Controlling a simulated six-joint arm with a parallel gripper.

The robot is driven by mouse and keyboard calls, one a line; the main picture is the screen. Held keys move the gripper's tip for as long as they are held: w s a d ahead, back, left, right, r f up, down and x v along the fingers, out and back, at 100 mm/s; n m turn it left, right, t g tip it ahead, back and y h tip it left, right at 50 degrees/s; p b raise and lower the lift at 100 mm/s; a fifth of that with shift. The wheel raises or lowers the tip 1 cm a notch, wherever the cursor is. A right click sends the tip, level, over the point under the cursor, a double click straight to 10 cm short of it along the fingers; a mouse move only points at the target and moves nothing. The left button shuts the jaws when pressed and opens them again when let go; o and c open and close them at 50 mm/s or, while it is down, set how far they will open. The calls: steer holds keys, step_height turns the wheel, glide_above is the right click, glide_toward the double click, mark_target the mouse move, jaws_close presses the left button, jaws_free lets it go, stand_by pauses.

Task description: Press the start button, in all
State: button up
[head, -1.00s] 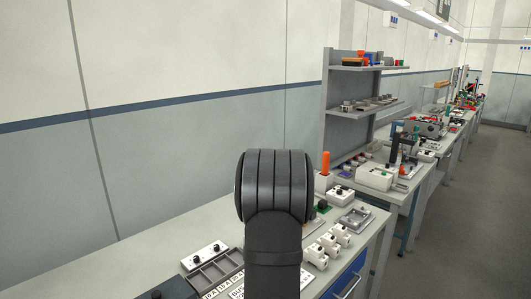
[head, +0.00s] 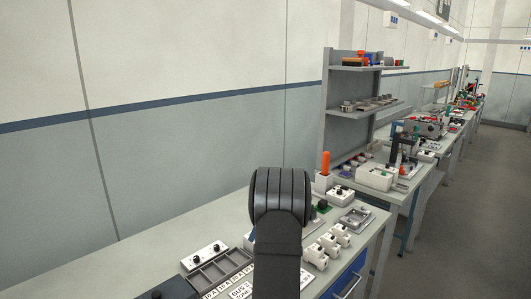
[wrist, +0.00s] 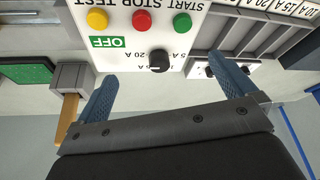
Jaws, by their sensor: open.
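In the wrist view, a white panel (wrist: 200,45) appears upside down with a yellow, a red and a green button in a row. The green button (wrist: 183,22) is by the START label, the red button (wrist: 142,20) by STOP and the yellow button (wrist: 97,20) by TEST. A green OFF display (wrist: 107,42) and a black knob (wrist: 159,61) are on the same panel. My gripper (wrist: 162,69) is open and empty, with its blue fingers apart and the knob showing between them. Whether the fingertips touch the panel cannot be told. In the head view my arm hides the gripper and the buttons.
In the wrist view, a grey post with a wooden-coloured bar (wrist: 68,115) and a green board (wrist: 25,72) lie at the left. A grey slotted tray (wrist: 255,35) is at the right. In the head view, white modules (head: 328,245) stand on the bench right of my arm.

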steer(key=shift+w+a+f, duration=0.1)
steer(key=shift+f, duration=0.25)
steer(key=shift+c, duration=0.2)
